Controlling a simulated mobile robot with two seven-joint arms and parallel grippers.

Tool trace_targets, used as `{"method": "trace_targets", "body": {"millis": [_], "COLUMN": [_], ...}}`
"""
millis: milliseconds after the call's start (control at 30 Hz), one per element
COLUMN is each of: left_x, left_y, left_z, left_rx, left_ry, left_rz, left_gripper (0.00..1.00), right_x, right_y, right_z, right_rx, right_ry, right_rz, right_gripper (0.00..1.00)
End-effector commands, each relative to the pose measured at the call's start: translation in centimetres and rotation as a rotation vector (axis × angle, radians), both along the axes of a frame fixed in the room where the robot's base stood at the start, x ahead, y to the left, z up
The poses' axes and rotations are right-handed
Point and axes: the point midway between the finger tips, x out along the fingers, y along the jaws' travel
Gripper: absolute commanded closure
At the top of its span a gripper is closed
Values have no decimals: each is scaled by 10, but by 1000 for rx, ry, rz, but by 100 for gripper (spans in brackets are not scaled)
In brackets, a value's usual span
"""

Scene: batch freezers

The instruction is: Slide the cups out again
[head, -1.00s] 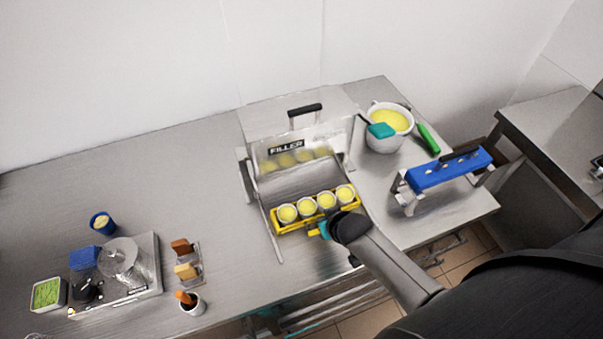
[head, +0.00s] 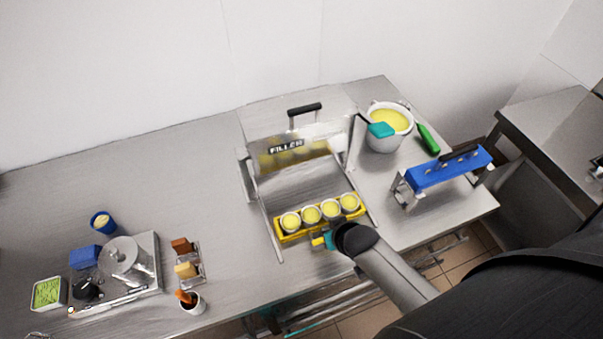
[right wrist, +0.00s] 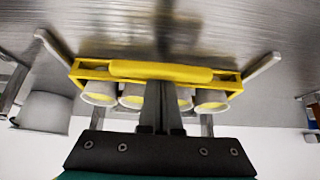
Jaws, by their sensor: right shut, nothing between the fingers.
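Several white cups of yellow filling (head: 311,215) stand upright in a row in a yellow tray (head: 282,239). The tray lies between the side rails at the front of the filler (head: 300,148), out from under its clear cover. My right gripper (head: 327,239) is at the tray's front side, partly hidden by its own wrist. In the right wrist view its fingers (right wrist: 161,88) are together, with their tips at the tray's yellow bar (right wrist: 160,72) and cups on both sides. I cannot tell whether they touch the bar. My left gripper is not in view.
A white pot of yellow mix (head: 386,141) stands right of the filler, with a green-handled tool (head: 428,138) beside it. A blue rack (head: 449,168) stands farther right. A scale-like plate (head: 145,270) and small containers are at the left. The table between is clear.

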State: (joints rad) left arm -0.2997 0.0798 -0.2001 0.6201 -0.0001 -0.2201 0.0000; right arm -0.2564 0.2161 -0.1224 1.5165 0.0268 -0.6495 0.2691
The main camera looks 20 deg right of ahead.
Motion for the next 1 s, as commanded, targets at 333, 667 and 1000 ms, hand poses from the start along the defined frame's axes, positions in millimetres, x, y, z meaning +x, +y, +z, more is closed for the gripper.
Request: {"method": "trace_targets", "body": {"millis": [333, 667, 1000], "left_x": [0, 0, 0], "left_y": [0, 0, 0], "left_z": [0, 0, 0], "left_rx": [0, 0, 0], "left_ry": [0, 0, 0], "left_rz": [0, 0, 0], "left_gripper": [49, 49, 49], "right_x": [-9, -21, -29], "right_y": [0, 1, 1], "right_z": [15, 35, 50], "right_rx": [0, -1, 0], "right_ry": [2, 1, 0], "right_rz": [0, -1, 0], "right_gripper": [100, 100, 100]}}
